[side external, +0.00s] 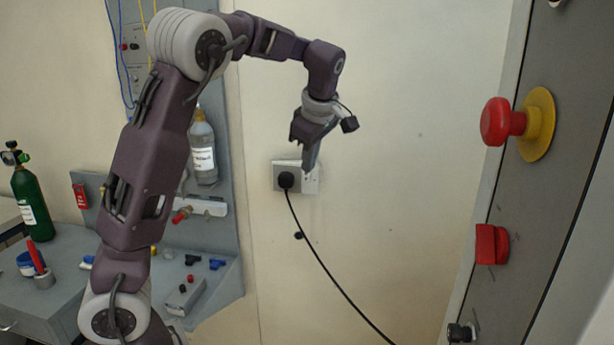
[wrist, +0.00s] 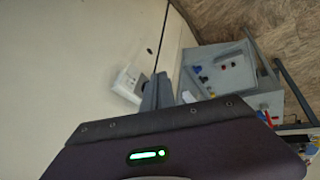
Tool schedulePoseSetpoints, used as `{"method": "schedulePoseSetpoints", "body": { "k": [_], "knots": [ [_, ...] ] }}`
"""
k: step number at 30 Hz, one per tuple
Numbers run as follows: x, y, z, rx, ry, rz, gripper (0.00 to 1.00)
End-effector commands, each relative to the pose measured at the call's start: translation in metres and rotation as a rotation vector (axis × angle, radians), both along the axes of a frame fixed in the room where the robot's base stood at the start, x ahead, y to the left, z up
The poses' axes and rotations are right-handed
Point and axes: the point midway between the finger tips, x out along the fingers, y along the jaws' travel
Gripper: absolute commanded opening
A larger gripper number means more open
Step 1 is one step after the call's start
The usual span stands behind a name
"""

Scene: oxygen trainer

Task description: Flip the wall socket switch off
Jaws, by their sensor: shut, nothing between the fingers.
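The wall socket (side external: 283,168) is a pale double plate on the cream wall, with a black plug (side external: 286,180) in its left side. In the wrist view the socket (wrist: 128,82) shows just left of my fingers, seen at a steep angle. My gripper (side external: 309,168) is shut and empty, pointing down in front of the right part of the socket. Its fingers also show in the wrist view (wrist: 157,92). The fingers cover part of the plate, and I cannot tell whether they touch it. The switch's position is too small to tell.
A black cable (side external: 330,277) hangs from the plug toward the lower right. A grey panel (side external: 560,170) with a red mushroom button (side external: 497,122) stands at the right. A grey bench (side external: 70,285) with a green cylinder (side external: 31,202) is at the left. A clear bottle (side external: 202,150) hangs behind my arm.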

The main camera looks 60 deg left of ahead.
Motion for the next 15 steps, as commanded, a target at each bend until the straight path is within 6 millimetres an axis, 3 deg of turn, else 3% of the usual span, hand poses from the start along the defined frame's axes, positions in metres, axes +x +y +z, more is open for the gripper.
{"method": "schedulePoseSetpoints", "body": {
  "k": [3,6,15],
  "knots": [
    [0.024,0.022,-0.005,0.096,-0.04,0.18,0.0],
    [0.034,0.029,-0.006,0.138,-0.069,0.258,0.0],
    [0.036,0.031,-0.006,0.148,-0.082,0.28,0.0]
  ]
}}
